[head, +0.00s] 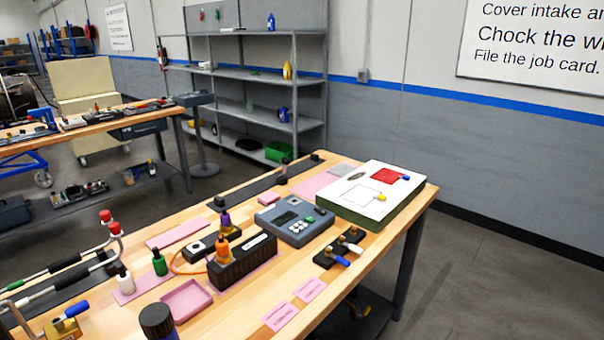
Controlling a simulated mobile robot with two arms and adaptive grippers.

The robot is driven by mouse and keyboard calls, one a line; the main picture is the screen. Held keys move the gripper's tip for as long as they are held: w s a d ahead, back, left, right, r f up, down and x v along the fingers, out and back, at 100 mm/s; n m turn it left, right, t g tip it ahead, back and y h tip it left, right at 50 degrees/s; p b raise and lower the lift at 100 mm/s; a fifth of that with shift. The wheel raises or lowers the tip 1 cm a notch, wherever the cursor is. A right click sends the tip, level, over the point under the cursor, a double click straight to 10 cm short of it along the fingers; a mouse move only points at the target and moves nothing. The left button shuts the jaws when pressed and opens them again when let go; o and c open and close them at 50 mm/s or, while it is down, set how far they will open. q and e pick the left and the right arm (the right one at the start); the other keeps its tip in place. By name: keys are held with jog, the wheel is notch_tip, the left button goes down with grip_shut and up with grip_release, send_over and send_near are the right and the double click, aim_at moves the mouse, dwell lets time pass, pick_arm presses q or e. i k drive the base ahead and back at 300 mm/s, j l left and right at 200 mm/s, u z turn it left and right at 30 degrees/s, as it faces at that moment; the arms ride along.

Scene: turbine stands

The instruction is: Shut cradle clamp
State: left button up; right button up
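A brass-coloured clamp-like fitting (62,326) with a blue handle (76,308) sits at the lower left corner of the wooden bench, partly cut off by the picture edge. Beside it are bent metal rods with black sleeves and red knobs (115,229). A black block (338,250) with small brass fittings and blue and white handles sits near the bench's right edge. I cannot tell which of these is the cradle clamp, or whether it is open or shut. Neither gripper is in view.
The wooden bench (230,315) also holds a black rack (243,260), a grey tester (293,221), a white-topped box (370,193), a pink tray (186,300), two small bottles (160,262) and a dark-capped cylinder (157,321). Floor is clear to the right.

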aim_at(284, 161)
jog(key=i+l+u, duration=0.15)
jog(key=l, duration=0.25)
jog(key=i+l, duration=0.15)
jog(key=l, duration=0.25)
jog(key=i+l, duration=0.2)
jog(key=l, duration=0.25)
jog(key=i+l+u, duration=0.1)
jog(key=l, duration=0.3)
jog(key=i+l, duration=0.25)
jog(key=l, duration=0.15)
jog(key=i+l, duration=0.15)
jog(key=l, duration=0.3)
jog(key=i+l+u, duration=0.1)
jog(key=l, duration=0.3)
jog(key=i+l, duration=0.2)
jog(key=l, duration=0.25)
jog(key=i+l, duration=0.15)
jog(key=l, duration=0.3)
jog(key=u, duration=0.05)
